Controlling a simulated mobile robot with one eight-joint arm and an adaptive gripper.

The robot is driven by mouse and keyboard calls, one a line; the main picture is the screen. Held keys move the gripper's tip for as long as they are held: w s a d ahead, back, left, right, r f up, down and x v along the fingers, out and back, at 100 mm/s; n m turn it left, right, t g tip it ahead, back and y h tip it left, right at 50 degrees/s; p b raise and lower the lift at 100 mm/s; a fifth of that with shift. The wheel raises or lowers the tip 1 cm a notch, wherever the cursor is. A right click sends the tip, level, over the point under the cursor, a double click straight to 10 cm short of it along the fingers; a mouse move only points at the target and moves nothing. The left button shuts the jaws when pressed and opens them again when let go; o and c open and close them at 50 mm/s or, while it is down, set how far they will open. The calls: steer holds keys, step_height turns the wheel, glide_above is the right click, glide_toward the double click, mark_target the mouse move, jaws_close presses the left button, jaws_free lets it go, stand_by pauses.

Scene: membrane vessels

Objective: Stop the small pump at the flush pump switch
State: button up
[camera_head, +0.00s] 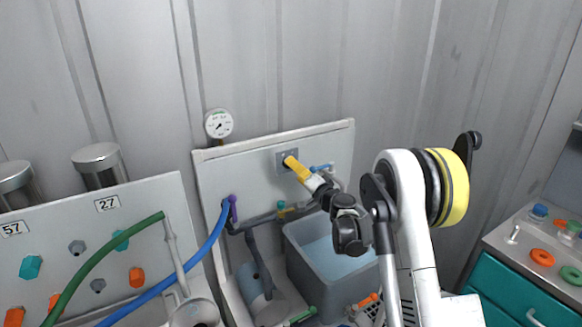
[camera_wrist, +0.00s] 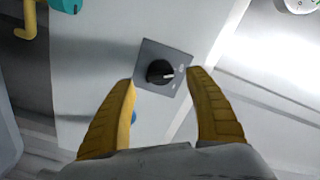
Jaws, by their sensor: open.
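The flush pump switch is a black rotary knob (camera_wrist: 160,73) with a white pointer mark on a grey square plate (camera_wrist: 150,52), fixed to the white panel. In the wrist view the pointer is toward the right. In the head view the plate (camera_head: 281,158) sits high on the panel, and my yellow fingers hide most of the knob. My gripper (camera_wrist: 160,78) is open, with one finger on each side of the knob in the picture. Whether either finger touches the knob I cannot tell. In the head view my gripper (camera_head: 291,163) is in front of the plate.
A pressure gauge (camera_head: 219,124) stands above the panel's top left edge. A grey tank of water (camera_head: 318,283) stands below the switch. A blue hose (camera_head: 205,246) and a green hose (camera_head: 100,254) run at the left. A teal cabinet (camera_head: 510,288) stands at the right.

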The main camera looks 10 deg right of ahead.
steer(key=v, duration=0.8)
steer(key=shift+r, duration=0.1)
steer(key=s+a+r+n+g, duration=0.3)
steer(key=s+a+r, duration=0.15)
steer(key=s, duration=0.45)
steer(key=s+a+r+n+g, duration=0.3)
steer(key=s+a+r, duration=0.15)
steer(key=s, duration=0.45)
steer(key=s+d+f+n+g+h, duration=0.1)
steer(key=s+d+f+g+h, duration=0.1)
steer(key=s, duration=1)
steer(key=s+d+f+n+g+h, duration=0.1)
steer(key=s+d+f+g+h, duration=0.1)
steer(key=s, duration=1)
step_height(320, 180, down, 3)
steer(key=shift+s+d+r+h, duration=0.2)
steer(key=shift+s+d+h, duration=0.05)
steer(key=shift+d+h, duration=0.55)
